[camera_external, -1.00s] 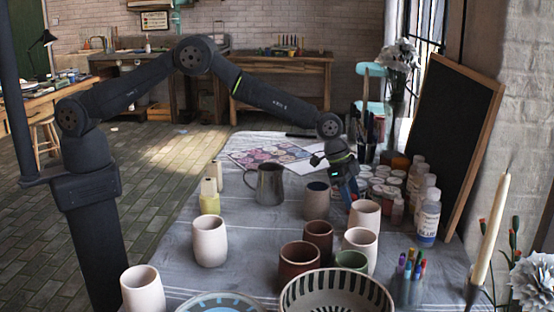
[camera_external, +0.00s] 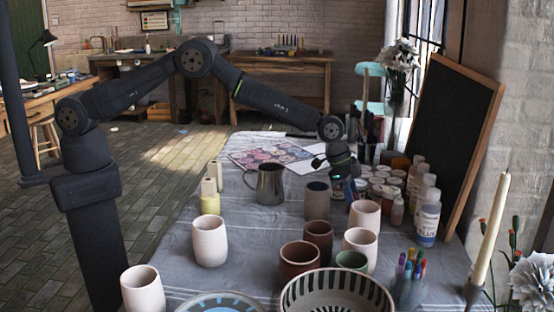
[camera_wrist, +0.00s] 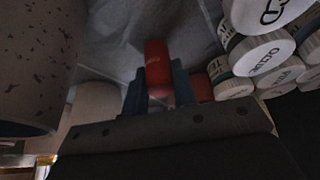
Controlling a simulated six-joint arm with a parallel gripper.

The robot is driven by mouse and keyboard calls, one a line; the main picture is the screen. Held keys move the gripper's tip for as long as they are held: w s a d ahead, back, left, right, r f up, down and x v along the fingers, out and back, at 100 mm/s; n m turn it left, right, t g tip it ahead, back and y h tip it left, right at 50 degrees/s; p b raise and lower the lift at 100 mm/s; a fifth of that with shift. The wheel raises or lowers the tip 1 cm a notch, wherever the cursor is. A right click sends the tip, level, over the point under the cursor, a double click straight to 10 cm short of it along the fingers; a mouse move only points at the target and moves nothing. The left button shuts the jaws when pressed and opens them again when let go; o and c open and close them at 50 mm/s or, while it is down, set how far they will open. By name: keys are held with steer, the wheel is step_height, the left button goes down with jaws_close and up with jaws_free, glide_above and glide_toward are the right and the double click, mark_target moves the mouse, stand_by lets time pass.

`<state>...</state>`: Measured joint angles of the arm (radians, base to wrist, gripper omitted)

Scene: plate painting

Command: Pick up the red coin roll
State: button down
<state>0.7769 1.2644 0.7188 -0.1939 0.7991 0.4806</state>
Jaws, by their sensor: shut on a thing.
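The red coin roll (camera_wrist: 157,68) shows in the wrist view as a small red cylinder between the two blue-grey fingers of my gripper (camera_wrist: 158,92). The fingers are shut on it, and its far end sticks out past them. In the external view my gripper (camera_external: 350,192) points down behind the cups, beside the white-lidded paint jars. The coin roll is too small and too hidden to make out there. I cannot tell whether it touches the table.
White-lidded jars (camera_wrist: 262,55) stand close on the right of my gripper in the wrist view. A large speckled cup (camera_wrist: 35,60) is close on the left. In the external view, a grey-brown cup (camera_external: 316,203), a metal pitcher (camera_external: 270,186) and paint bottles (camera_external: 429,215) stand nearby.

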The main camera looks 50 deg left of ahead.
step_height(320, 180, up, 4)
steer(key=shift+r, duration=0.1)
steer(key=s+d+r, duration=0.2)
steer(key=s+r, duration=0.4)
steer(key=s, duration=0.5)
steer(key=shift+s+d+r, duration=0.15)
steer(key=shift+d+r, duration=0.1)
steer(key=shift+d, duration=0.15)
